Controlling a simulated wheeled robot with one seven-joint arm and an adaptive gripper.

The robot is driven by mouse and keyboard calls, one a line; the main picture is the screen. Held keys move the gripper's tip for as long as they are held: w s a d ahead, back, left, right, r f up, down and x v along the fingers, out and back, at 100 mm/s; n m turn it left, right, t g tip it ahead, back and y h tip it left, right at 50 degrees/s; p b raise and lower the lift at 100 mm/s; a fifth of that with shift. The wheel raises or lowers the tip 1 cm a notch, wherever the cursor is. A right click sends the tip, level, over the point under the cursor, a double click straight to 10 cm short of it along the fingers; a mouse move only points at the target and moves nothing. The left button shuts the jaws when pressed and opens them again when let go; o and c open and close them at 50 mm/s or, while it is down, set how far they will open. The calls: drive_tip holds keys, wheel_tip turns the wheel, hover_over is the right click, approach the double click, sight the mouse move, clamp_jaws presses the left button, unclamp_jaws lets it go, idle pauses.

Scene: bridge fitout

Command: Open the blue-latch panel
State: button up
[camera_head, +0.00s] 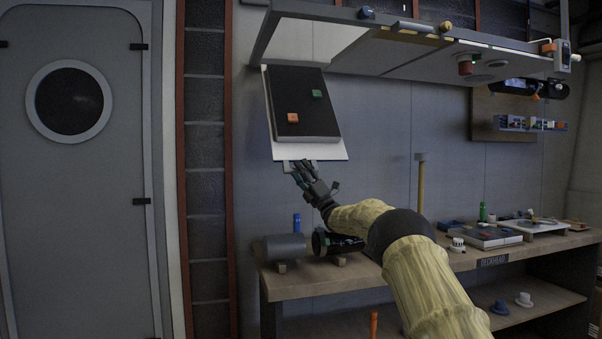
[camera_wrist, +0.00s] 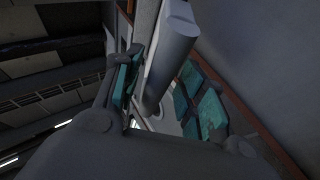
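A pale panel (camera_head: 319,151) hangs open and tilted below the left end of the overhead unit. A dark box with a green piece (camera_head: 317,93) and an orange piece (camera_head: 293,118) shows on its face. A blue latch (camera_head: 366,13) sits on the overhead unit's edge, right of the opening. My gripper (camera_head: 297,168) is at the panel's lower edge, by a small handle. In the wrist view its teal-padded fingers (camera_wrist: 168,90) stand apart on both sides of a grey bar (camera_wrist: 172,52). A gap shows beside the bar; contact is unclear.
The overhead unit (camera_head: 430,62) also carries a yellow latch (camera_head: 446,26) and an orange latch (camera_head: 548,47). A workbench (camera_head: 345,279) with a grey cylinder (camera_head: 286,247) and several small items stands below. A closed door (camera_head: 75,190) is at left.

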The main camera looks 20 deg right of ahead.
drive_tip(key=v, duration=1.2)
drive_tip(key=shift+w+a, duration=0.1)
idle(0.5)
